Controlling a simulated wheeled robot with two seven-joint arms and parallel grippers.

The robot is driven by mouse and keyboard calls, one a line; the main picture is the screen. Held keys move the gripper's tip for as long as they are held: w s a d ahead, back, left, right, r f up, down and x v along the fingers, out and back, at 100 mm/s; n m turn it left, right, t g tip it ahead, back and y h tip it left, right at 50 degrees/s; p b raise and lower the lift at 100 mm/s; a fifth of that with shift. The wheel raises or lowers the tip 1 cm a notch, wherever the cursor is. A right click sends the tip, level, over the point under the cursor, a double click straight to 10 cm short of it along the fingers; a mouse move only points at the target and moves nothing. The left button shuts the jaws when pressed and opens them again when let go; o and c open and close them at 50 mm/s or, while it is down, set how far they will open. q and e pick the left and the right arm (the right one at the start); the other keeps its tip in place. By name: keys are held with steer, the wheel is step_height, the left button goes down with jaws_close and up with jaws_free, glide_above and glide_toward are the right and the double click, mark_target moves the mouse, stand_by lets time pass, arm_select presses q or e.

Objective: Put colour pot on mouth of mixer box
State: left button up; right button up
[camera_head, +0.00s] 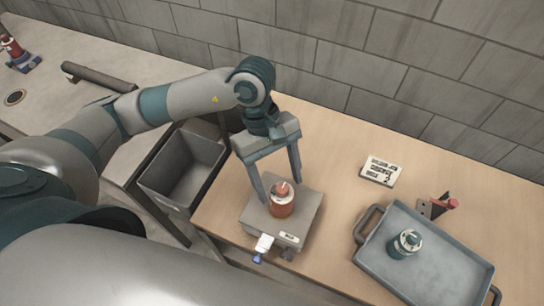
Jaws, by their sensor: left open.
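A red colour pot (282,206) stands upright on top of the grey mixer box (305,208), near the middle of its top face. The pot hides the box's mouth, so I cannot tell how exactly it sits over it. My left gripper (281,191) reaches down from above and is open, with one finger on each side of the pot. Gaps show between the fingers and the pot. A second pot, teal with a pale band (404,244), stands in the blue-grey tray (440,268) at the right. My right gripper is not in view.
A white fitting with a blue tip (262,248) sticks out of the box's front. A grey open bin (182,170) stands left of the wooden table. Table between box and tray is clear.

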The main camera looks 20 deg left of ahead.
arm_select(q)
steer(key=b+v, duration=0.2)
steer(key=v, duration=0.5)
steer(key=shift+r+b, duration=0.3)
stand_by(1.2)
